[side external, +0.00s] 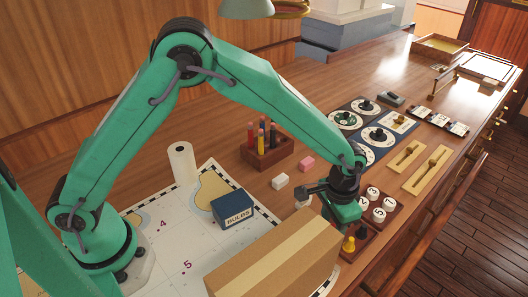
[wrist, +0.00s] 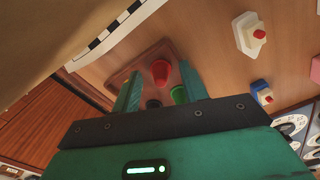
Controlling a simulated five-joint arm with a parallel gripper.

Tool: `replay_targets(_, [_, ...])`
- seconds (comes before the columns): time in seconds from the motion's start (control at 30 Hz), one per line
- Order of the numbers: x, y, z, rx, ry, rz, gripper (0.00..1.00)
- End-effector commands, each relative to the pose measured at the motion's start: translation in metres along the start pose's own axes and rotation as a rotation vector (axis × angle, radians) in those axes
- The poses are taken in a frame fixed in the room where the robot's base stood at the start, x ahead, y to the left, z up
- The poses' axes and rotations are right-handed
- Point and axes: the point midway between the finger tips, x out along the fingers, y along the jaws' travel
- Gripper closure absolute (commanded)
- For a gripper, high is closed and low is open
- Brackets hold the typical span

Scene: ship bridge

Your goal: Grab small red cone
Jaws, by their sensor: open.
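The small red cone (wrist: 160,70) stands on a brown wooden tray (wrist: 148,57) in the wrist view. My gripper (wrist: 160,72) is open, and the cone appears between its two teal fingers, nearer the right one. I cannot tell how far beyond the fingertips it is. A green cone (wrist: 179,95) sits beside the right finger, and a dark piece (wrist: 153,103) is lower between the fingers. In the side view, my gripper (side external: 338,222) is low over the tray, its fingertips hidden. A yellow cone (side external: 348,244) shows there; the red cone is hidden.
A cardboard box (side external: 275,265) stands close beside my gripper. A blue box (side external: 232,209) lies on the chart (side external: 165,245).

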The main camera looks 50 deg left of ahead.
Motion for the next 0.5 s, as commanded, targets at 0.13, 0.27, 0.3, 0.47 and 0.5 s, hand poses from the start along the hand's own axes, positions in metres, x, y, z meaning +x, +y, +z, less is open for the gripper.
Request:
replay_targets(0.13, [-0.0002, 0.0000, 0.0000, 0.000, 0.000, 0.000, 0.56])
replay_targets(0.27, [-0.0003, 0.0000, -0.0001, 0.000, 0.000, 0.000, 0.58])
replay_targets(0.3, [-0.0003, 0.0000, -0.0001, 0.000, 0.000, 0.000, 0.66])
replay_targets(0.47, [-0.0003, 0.0000, -0.0001, 0.000, 0.000, 0.000, 0.98])
replay_targets(0.5, [-0.0003, 0.0000, -0.0001, 0.000, 0.000, 0.000, 1.00])
